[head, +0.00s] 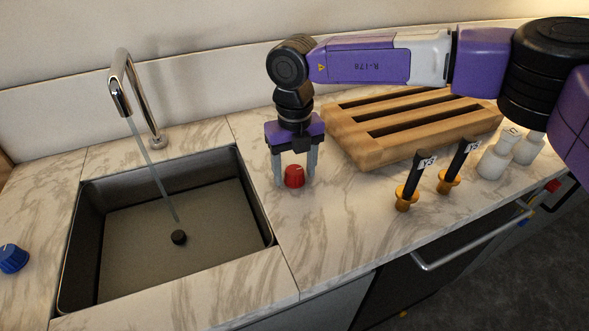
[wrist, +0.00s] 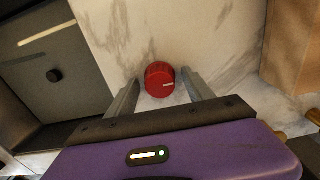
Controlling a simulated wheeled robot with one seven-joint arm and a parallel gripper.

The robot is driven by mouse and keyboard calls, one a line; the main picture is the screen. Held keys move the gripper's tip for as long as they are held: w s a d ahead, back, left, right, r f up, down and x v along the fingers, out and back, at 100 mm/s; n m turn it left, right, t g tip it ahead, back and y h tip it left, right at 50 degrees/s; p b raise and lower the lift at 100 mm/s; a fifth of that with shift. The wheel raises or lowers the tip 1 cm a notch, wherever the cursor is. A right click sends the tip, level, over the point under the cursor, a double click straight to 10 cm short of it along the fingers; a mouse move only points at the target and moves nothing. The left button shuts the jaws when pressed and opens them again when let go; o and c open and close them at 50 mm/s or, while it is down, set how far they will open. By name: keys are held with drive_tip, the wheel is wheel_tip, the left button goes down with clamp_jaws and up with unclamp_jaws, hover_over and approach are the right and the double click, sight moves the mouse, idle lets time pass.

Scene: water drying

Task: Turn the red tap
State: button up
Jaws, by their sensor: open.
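The red tap (head: 294,176) is a round knob with a pale mark, set on the marble counter right of the sink. I cannot tell whether either finger touches the knob. Water runs from the chrome faucet (head: 124,82) into the sink (head: 150,240).
A slatted wooden rack (head: 400,142) lies close right of my gripper. Black-handled pieces with yellow bases (head: 407,198) and white pieces (head: 494,160) stand further right. A blue knob (head: 12,258) is left of the sink. The counter in front of the red tap is clear.

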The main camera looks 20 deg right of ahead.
sight(294, 170)
wheel_tip(294, 170, up, 8)
drive_tip(key=shift+f, duration=0.1)
idle(0.6)
